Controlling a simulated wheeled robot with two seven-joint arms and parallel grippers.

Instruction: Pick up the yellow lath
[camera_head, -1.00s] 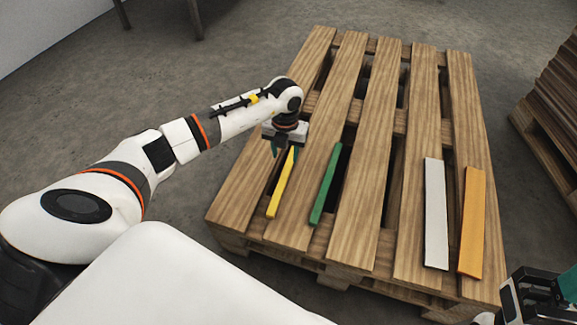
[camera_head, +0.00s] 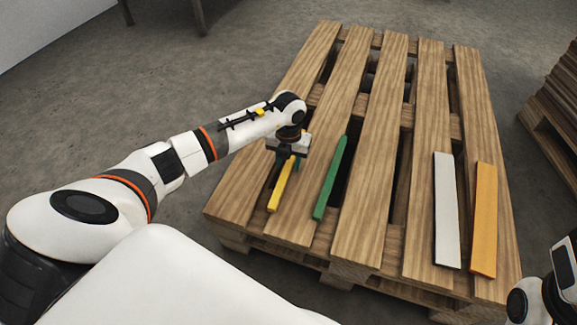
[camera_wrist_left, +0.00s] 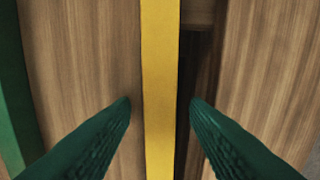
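The yellow lath (camera_head: 279,194) lies on the left part of the pallet, its far end hidden under my left gripper. My left gripper (camera_head: 284,168) is above it, pointing down. In the left wrist view the yellow lath (camera_wrist_left: 159,60) runs top to bottom between the two green fingertips of my left gripper (camera_wrist_left: 160,102). The fingers are apart, with a gap on each side of the lath. Part of my right arm shows at the bottom right of the head view; its fingers cannot be made out.
The wooden pallet (camera_head: 357,215) has open gaps between its slats. A green lath (camera_head: 329,180) lies just right of the yellow one. A white lath (camera_head: 446,210) and an orange lath (camera_head: 484,220) lie farther right. Stacked wood (camera_head: 555,110) stands at the right edge.

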